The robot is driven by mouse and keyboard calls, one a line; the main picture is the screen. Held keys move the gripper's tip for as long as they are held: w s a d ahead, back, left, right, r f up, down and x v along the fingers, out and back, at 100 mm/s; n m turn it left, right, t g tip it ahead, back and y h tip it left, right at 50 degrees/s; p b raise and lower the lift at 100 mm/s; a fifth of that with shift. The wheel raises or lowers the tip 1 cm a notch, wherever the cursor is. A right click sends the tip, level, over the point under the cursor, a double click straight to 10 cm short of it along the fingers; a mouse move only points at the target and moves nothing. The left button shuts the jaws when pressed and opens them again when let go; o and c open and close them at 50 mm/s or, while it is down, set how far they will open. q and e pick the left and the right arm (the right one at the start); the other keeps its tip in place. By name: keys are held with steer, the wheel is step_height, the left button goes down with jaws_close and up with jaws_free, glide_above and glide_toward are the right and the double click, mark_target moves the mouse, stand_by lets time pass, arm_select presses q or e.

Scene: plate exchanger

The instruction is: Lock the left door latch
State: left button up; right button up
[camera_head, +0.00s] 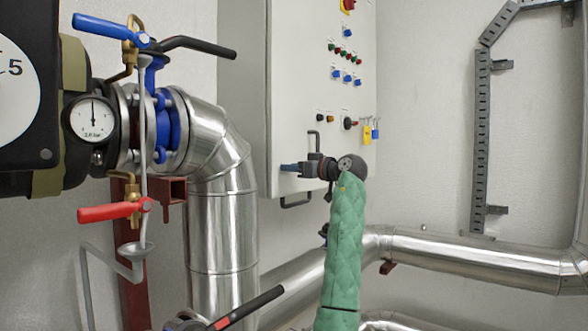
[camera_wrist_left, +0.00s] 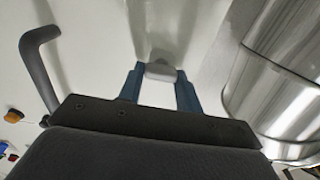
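The white cabinet (camera_head: 292,60) stands in the middle of the head view. My left arm, in a green padded sleeve, reaches up to it. My left gripper (camera_head: 283,168) is in front of the cabinet near its left edge, with its blue fingers pointing left. In the left wrist view the fingers (camera_wrist_left: 160,78) are spread apart. A small pale grey latch-like piece (camera_wrist_left: 161,70) lies between or just beyond the fingertips. I cannot tell whether they touch it. In the head view I cannot make the latch out. My right gripper is not in view.
A dark bar handle (camera_head: 317,140) is just above my gripper, and another handle (camera_head: 297,201) is below. A shiny pipe (camera_head: 222,200) stands close on the left. A pipe with valves and a gauge (camera_head: 91,118) is further left. Padlocks (camera_head: 371,131) hang on the right.

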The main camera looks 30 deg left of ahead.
arm_select(q)
steer(key=shift+m, duration=0.3)
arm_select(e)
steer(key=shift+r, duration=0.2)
arm_select(q)
steer(key=shift+w+f+m+p, duration=0.1)
steer(key=shift+m+p, duration=1.45)
steer(key=shift+m, duration=1.4)
steer(key=shift+w+f+m+p, duration=0.1)
steer(key=shift+m+p, duration=1.4)
steer(key=shift+m, duration=1.5)
steer(key=shift+w+f+m+p, duration=0.1)
steer(key=shift+m+p, duration=1.45)
steer(key=shift+m, duration=1.4)
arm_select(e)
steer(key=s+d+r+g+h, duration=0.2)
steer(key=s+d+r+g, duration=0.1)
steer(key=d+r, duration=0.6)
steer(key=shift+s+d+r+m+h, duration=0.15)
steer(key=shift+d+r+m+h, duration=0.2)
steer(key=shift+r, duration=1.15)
arm_select(q)
steer(key=o, duration=1)
